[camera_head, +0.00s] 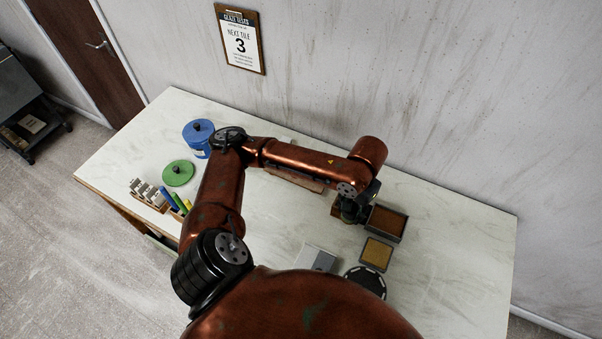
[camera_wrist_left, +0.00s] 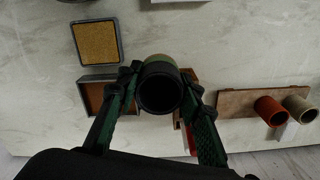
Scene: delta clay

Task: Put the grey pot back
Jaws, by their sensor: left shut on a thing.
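The held pot (camera_wrist_left: 160,92) shows in the left wrist view as a short cylinder with a dark open mouth and a dull olive-grey far end. My left gripper (camera_wrist_left: 160,78) is shut on it, one finger on each side. In the head view, my left gripper (camera_head: 352,208) is low over the table beside a brown-filled tray (camera_head: 387,222), and the pot is mostly hidden by my wrist. I cannot tell if the pot touches anything below. My right gripper is not in view.
A tan square pad (camera_head: 377,252), a black round turntable (camera_head: 367,281) and a grey box (camera_head: 316,258) are near the gripper. A blue pot (camera_head: 198,137) and green lid (camera_head: 178,173) stand left of my arm. The table (camera_head: 460,240) is clear at right.

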